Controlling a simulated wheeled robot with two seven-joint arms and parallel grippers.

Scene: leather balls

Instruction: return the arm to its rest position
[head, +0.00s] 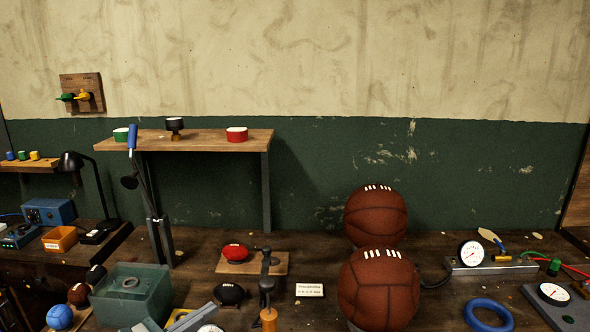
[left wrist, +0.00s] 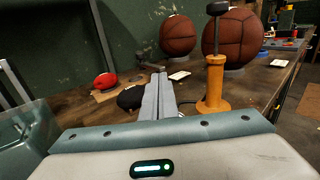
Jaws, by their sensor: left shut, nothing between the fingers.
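My left gripper (head: 205,311) shows at the bottom edge of the head view, right of the teal translucent box. Its fingers are together and empty, and they also show in the left wrist view (left wrist: 158,95). A small black ball (head: 229,293) lies just beyond the fingertips; in the left wrist view the ball (left wrist: 131,97) is beside the fingers on the left. A small red ball (head: 235,253) sits on a wooden board (head: 275,264) further back. Most of my left arm is out of the frame, and my right gripper is not in view.
The teal box (head: 132,292) stands left of my gripper. An orange-handled upright tool (head: 268,318) stands to its right, also in the wrist view (left wrist: 214,85). Two large brown leather balls (head: 378,288) stand further right. A shelf (head: 205,146) is above the bench.

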